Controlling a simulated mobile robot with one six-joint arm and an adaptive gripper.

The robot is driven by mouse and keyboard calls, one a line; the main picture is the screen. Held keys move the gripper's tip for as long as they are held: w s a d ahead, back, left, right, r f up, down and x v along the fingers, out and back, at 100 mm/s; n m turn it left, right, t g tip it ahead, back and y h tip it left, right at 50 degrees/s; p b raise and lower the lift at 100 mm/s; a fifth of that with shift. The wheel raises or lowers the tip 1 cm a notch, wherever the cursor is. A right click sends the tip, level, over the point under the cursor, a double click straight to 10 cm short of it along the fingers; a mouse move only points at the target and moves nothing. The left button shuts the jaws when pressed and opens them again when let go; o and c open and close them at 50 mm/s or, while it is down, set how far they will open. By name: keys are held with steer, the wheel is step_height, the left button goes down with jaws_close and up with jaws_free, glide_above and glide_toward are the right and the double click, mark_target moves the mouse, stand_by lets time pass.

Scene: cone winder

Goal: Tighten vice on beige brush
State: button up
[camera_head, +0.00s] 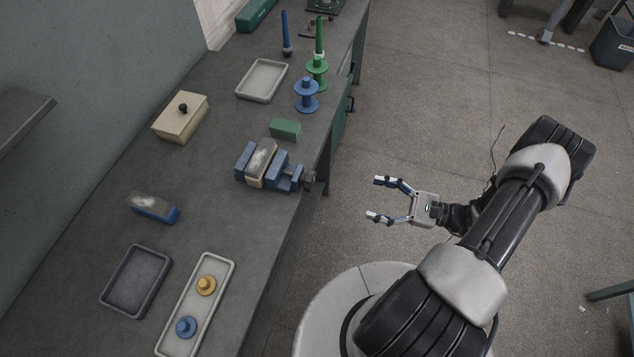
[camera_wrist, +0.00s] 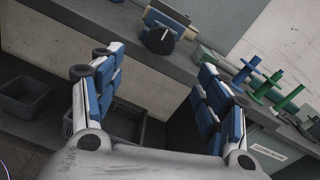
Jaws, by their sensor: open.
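The blue vice (camera_head: 280,172) sits at the bench's right edge, its dark handle (camera_head: 309,180) facing the aisle. The beige brush (camera_head: 256,172), with pale grey bristles up, stands between the vice's two blue jaws; whether both jaws touch it I cannot tell. In the wrist view the vice (camera_wrist: 172,17) shows at the top with its round dark handle (camera_wrist: 160,40) towards me; the brush is hard to make out there. My gripper (camera_head: 377,199) is open and empty over the aisle, right of the vice and apart from it. Its fingers also frame the wrist view (camera_wrist: 158,68).
A green brush (camera_head: 285,129) lies just behind the vice; a blue brush (camera_head: 152,207) lies left. Green (camera_head: 317,70) and blue (camera_head: 307,95) spools stand farther back. Trays (camera_head: 137,281) and a beige lidded box (camera_head: 180,118) occupy the bench. The floor beside my gripper is clear.

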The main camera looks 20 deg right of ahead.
steer(key=b, duration=0.1)
glide_toward(314, 181)
steer(key=x, duration=0.9)
steer(key=shift+a+r, duration=0.1)
steer(key=shift+a, duration=0.1)
steer(key=shift+c, duration=0.5)
steer(key=c, duration=1)
